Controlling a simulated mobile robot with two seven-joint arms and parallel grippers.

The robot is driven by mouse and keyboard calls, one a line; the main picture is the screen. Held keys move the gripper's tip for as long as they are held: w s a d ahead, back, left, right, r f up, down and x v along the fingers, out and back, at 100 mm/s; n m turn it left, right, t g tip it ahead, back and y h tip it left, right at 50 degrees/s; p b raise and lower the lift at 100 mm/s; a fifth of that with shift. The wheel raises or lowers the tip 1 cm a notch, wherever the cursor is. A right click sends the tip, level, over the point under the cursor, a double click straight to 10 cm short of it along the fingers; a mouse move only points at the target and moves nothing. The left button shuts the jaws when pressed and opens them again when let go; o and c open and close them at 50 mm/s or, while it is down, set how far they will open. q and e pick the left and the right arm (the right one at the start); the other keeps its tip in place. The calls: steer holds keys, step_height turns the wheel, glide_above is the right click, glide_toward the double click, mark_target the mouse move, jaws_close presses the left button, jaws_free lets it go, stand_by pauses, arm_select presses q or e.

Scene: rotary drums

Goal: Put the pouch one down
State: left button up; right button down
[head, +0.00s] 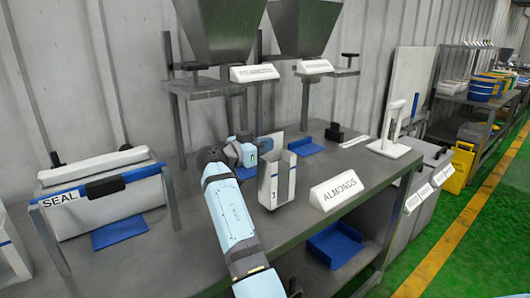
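The pouch marked 1 (269,192) is a tall white open-topped packet with a blue edge. It is upright at the middle of the grey table (185,245), left of the ALMONDS sign. I cannot tell whether its base touches the table. My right arm reaches up from the bottom, and its wrist bends right behind the pouch's upper left side. My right gripper (265,153) is at the pouch's top rear. Its fingers are largely hidden, so I cannot tell whether they grip it. My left gripper is out of view.
A SEAL machine (105,195) with a blue pad (119,230) stands at the left. Metal hoppers (222,30) on stands are at the back. The ALMONDS sign (335,191) and a white scale-like stand (393,146) are to the right. A blue tray (334,245) is on the lower shelf.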

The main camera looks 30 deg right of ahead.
steer(key=shift+f, duration=1)
steer(key=c, duration=1.3)
jaws_free()
steer(key=shift+c, duration=0.2)
steer(key=s+a, duration=0.1)
steer(key=a, duration=1.1)
